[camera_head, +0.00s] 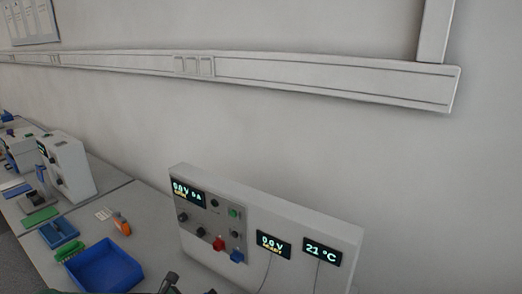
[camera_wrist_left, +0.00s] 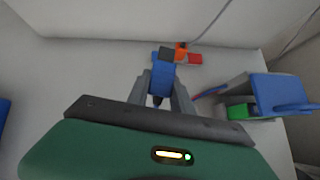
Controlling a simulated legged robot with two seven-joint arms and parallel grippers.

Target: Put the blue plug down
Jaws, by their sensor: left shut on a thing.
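In the left wrist view my left gripper (camera_wrist_left: 161,92) is shut on the blue plug (camera_wrist_left: 163,77), which sits between the two grey fingers. A dark tip shows below the plug's blue body. A pale flat surface lies beyond the plug; I cannot tell whether the plug touches it. In the head view the plug cannot be made out, and only small dark shapes at the bottom edge may be part of my left gripper. My right gripper is in neither view.
The cycler box (camera_head: 345,240) stands against the wall with lit displays. A blue tray (camera_head: 103,268) and orange-handled tool (camera_head: 122,224) lie on the bench to its left.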

